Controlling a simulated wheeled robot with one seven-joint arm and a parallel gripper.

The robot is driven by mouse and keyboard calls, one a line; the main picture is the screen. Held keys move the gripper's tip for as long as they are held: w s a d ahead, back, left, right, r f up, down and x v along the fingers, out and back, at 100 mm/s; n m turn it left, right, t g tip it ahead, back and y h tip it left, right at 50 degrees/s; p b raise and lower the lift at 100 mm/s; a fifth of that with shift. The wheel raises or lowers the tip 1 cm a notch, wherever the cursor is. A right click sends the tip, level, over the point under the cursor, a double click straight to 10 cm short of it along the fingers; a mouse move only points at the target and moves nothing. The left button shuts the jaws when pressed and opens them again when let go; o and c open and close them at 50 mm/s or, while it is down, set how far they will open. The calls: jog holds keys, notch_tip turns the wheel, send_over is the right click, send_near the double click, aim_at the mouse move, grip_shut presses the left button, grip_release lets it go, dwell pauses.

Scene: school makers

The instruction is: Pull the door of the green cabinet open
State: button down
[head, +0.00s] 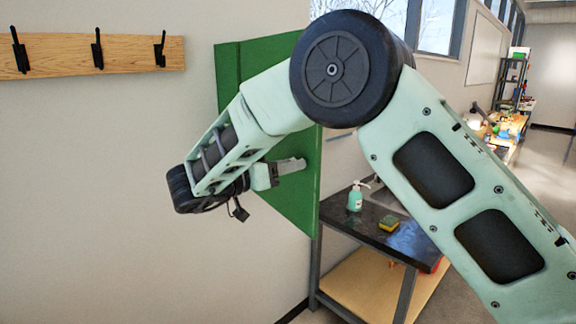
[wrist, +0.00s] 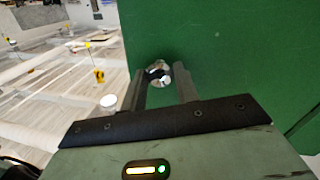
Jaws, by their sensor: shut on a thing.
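The green cabinet (head: 228,85) is on the wall in the head view, partly hidden behind my arm. Its door (head: 295,205) is a flat green panel that also fills much of the wrist view (wrist: 230,50). My gripper (head: 298,166) is at the door's face in the head view. In the wrist view a shiny round knob (wrist: 158,69) sits near the door's left edge, between the fingertips of my gripper (wrist: 160,80), which is shut on it. How far the door stands from the cabinet front cannot be told, as my arm covers part of it.
A wooden rack with black hooks (head: 140,52) is on the wall at left. Right of the door, a dark-topped table (head: 375,232) holds a soap bottle (head: 355,197) and a sponge (head: 389,224). Cluttered benches stand farther back.

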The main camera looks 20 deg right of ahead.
jog(key=shift+r, duration=0.2)
jog(key=c, duration=1.1)
grip_release()
jog(key=shift+o, duration=0.2)
jog(key=shift+f, duration=0.1)
jog(key=b+v, duration=0.4)
jog(key=v, duration=1.3)
jog(key=shift+a, duration=0.2)
